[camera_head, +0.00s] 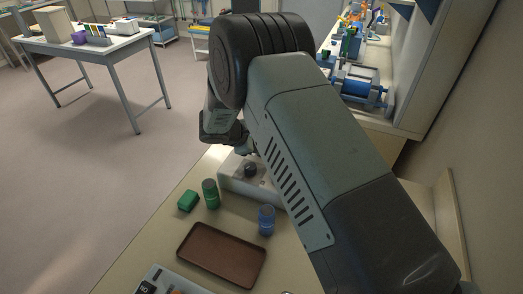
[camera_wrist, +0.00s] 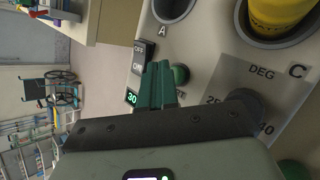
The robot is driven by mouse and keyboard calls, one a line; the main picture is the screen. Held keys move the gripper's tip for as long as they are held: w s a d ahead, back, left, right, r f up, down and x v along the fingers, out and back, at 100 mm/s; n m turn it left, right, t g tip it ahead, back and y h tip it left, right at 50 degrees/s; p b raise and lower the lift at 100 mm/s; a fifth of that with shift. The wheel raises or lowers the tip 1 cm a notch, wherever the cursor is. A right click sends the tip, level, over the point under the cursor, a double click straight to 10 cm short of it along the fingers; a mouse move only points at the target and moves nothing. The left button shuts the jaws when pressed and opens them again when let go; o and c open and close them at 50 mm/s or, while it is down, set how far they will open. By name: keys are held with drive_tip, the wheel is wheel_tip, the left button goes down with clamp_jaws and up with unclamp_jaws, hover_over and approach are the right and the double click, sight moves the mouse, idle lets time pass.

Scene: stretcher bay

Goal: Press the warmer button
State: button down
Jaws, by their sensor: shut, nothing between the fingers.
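The warmer (camera_head: 230,181) is a pale box on the bench in the head view, partly hidden by my arm. Its panel (camera_wrist: 205,40) fills much of the wrist view. A dark dial (camera_wrist: 245,103) lies on a grey plate marked DEG.
A yellow item (camera_wrist: 278,14) stands in the well marked C; another well (camera_wrist: 172,8) is marked A. On the bench are a green block (camera_head: 188,201), a green cylinder (camera_head: 210,193), a blue cylinder (camera_head: 266,220) and a brown tray (camera_head: 220,255). A wall stands to the right.

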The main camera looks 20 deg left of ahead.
drive_tip(key=shift+r, duration=0.25)
drive_tip(key=shift+r, duration=2.5)
drive_tip(key=shift+r, duration=3)
